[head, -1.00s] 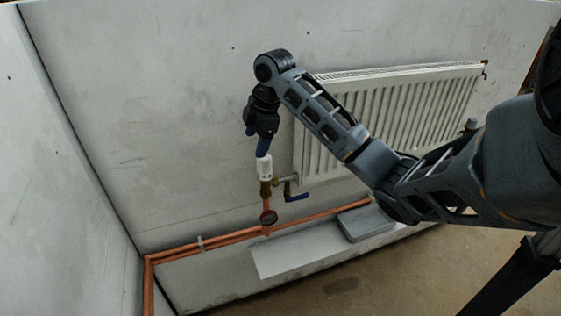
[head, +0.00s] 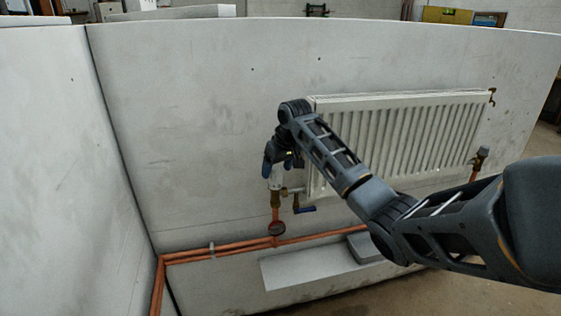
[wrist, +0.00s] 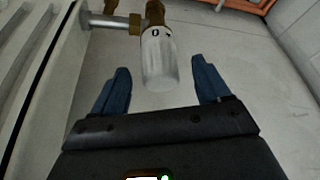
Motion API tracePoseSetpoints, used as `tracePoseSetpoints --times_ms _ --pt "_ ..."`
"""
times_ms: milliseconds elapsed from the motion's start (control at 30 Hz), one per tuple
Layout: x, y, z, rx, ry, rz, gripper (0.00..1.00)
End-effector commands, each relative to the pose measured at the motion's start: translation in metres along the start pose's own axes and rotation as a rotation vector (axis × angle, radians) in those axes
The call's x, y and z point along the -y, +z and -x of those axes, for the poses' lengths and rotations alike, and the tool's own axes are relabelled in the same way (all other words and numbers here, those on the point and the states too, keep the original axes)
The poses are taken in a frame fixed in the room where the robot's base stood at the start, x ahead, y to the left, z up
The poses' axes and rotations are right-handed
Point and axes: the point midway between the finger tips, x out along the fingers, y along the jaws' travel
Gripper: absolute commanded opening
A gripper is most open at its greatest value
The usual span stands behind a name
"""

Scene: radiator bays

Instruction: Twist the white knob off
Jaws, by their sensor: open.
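The white knob (wrist: 158,60) sits on a brass valve (wrist: 155,14) at the left end of the radiator. In the head view the white knob (head: 276,178) is partly hidden by my gripper, above the brass valve (head: 275,198). My gripper (wrist: 163,88) is open in the wrist view, its blue fingers on either side of the knob's free end and apart from it. In the head view my gripper (head: 283,163) points down at the top of the knob.
The white radiator (head: 415,135) hangs on the grey wall right of the knob. Copper pipes (head: 230,247) run low along the wall. A grey box (head: 362,246) lies lower right.

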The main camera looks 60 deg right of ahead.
Motion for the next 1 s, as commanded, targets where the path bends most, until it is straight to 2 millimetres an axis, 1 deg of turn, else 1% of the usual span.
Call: tracePoseSetpoints --times_ms 100,300,433,667,1000 --pt "0.0 0.0 -0.017 0.001 0.001 0.001 0.76" --pt "0.0 0.0 -0.035 0.0 0.001 0.002 0.76" --pt "0.0 0.0 -0.039 0.0 0.001 0.002 0.76" --pt "0.0 0.0 -0.039 0.0 0.001 0.002 0.75" --pt "0.0 0.0 -0.039 0.0 0.001 0.002 0.42"
